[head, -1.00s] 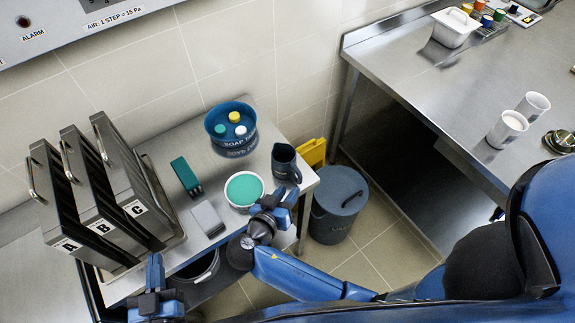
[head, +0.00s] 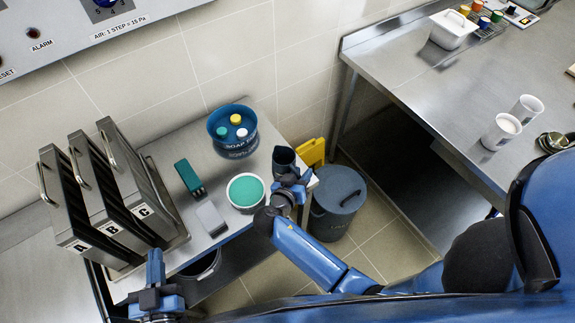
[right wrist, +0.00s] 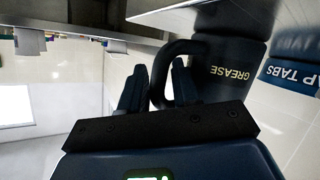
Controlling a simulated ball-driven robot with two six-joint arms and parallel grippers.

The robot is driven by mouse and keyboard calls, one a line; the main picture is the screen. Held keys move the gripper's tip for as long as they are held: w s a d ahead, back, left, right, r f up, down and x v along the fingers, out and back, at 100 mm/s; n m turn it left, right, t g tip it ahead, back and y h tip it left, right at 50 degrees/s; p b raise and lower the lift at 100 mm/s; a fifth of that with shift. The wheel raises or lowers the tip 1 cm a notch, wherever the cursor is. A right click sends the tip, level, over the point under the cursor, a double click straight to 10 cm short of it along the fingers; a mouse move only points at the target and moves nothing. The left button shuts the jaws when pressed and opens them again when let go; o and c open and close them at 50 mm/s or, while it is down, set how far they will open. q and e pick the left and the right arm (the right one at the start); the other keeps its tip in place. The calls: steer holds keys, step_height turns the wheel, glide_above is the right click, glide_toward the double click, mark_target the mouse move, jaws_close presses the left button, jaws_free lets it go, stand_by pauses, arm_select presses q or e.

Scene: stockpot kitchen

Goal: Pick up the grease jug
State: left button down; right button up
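The dark grease jug (head: 283,158) stands near the right corner of the small steel table. In the right wrist view the jug (right wrist: 238,75) appears inverted, with the word GREASE and a looped handle (right wrist: 159,72). My right gripper (head: 292,180) is at the jug's near side in the head view. In the wrist view its fingers (right wrist: 158,88) stand apart on either side of the handle bar, one inside the loop; firm contact does not show. My left gripper (head: 156,275) is low at the table's front edge, away from the jug; its finger opening is unclear.
A tub with a green top (head: 245,191) stands just left of the jug, with the blue soap tabs tub (head: 232,140) behind. A green box (head: 187,175), a grey block (head: 211,218) and lettered steel boxes (head: 110,200) stand further left. A lidded bin (head: 337,205) is on the floor at right.

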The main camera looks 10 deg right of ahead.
steer(key=shift+w, duration=0.1)
jaws_close()
stand_by(0.4)
